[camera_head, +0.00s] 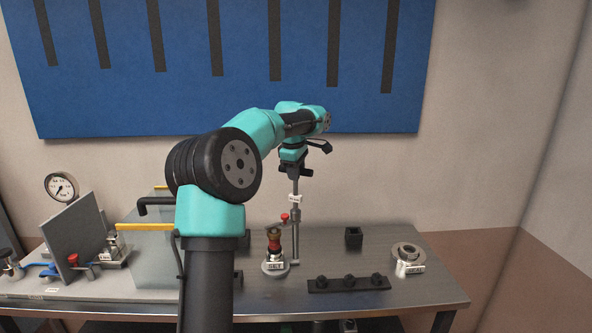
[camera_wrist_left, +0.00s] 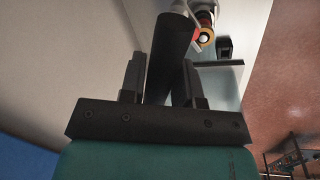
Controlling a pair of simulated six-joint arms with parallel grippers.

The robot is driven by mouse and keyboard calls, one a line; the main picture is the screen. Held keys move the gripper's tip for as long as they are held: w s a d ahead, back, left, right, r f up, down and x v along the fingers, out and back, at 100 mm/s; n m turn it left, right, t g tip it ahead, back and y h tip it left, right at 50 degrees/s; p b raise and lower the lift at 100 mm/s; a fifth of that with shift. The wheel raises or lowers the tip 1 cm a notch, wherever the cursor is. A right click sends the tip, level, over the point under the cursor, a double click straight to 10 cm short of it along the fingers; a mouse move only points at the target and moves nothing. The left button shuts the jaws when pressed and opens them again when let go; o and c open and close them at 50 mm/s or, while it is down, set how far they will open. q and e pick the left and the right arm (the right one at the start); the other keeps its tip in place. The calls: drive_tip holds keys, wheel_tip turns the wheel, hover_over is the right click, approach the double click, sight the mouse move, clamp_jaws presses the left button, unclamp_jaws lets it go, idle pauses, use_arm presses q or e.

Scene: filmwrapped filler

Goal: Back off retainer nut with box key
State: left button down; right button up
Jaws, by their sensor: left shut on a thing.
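My left gripper (camera_head: 294,172) is high over the bench, shut on the upper end of a long grey key (camera_head: 296,215) with a small white tag. The key hangs upright, and its thicker lower part reaches down near the bench. In the left wrist view the dark shaft of the key (camera_wrist_left: 171,55) runs between the two fingers of my gripper (camera_wrist_left: 163,85). A fitting with red and dark bands (camera_head: 273,240) stands on a round base marked "SET", just left of the key. I cannot tell which part is the retainer nut. My right gripper is not in view.
A grey ring (camera_head: 407,251) with a label sits at right. A grey upright plate (camera_head: 80,235) and a gauge (camera_head: 61,187) stand at left.

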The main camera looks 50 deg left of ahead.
use_arm(q)
drive_tip(key=shift+f, duration=0.25)
drive_tip(key=shift+n+y, duration=0.3)
drive_tip(key=shift+n, duration=1.3)
drive_tip(key=shift+n+g, duration=0.3)
drive_tip(key=shift+n, duration=0.9)
drive_tip(key=shift+m, duration=0.3)
